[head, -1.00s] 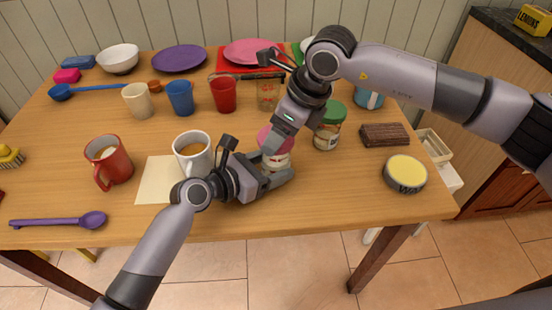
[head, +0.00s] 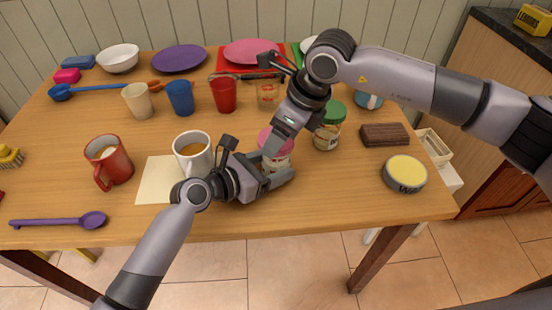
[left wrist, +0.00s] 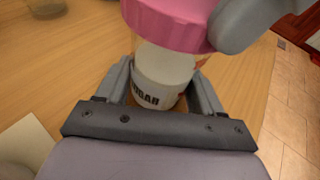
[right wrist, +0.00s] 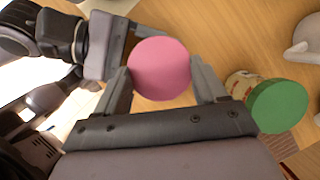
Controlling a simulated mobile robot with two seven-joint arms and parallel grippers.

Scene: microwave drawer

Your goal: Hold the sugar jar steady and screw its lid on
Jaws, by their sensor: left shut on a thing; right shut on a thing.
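The sugar jar (head: 277,161) stands upright near the table's front edge; its pale label shows in the left wrist view (left wrist: 158,92). My left gripper (head: 271,168) is shut around the jar's body from the left. The pink lid (head: 266,138) sits on the jar's top and also shows in the left wrist view (left wrist: 168,22). My right gripper (head: 278,137) comes from above and is shut on the lid. In the right wrist view, the round pink lid (right wrist: 159,68) lies between its fingers. The thread under the lid is hidden.
A green-lidded jar (head: 328,130) stands close to the right of the sugar jar. A white mug (head: 193,152) on a cream sheet (head: 154,181) is to its left. A brown block (head: 385,135) and a yellow-topped tin (head: 405,174) are farther right. The table's front edge is near.

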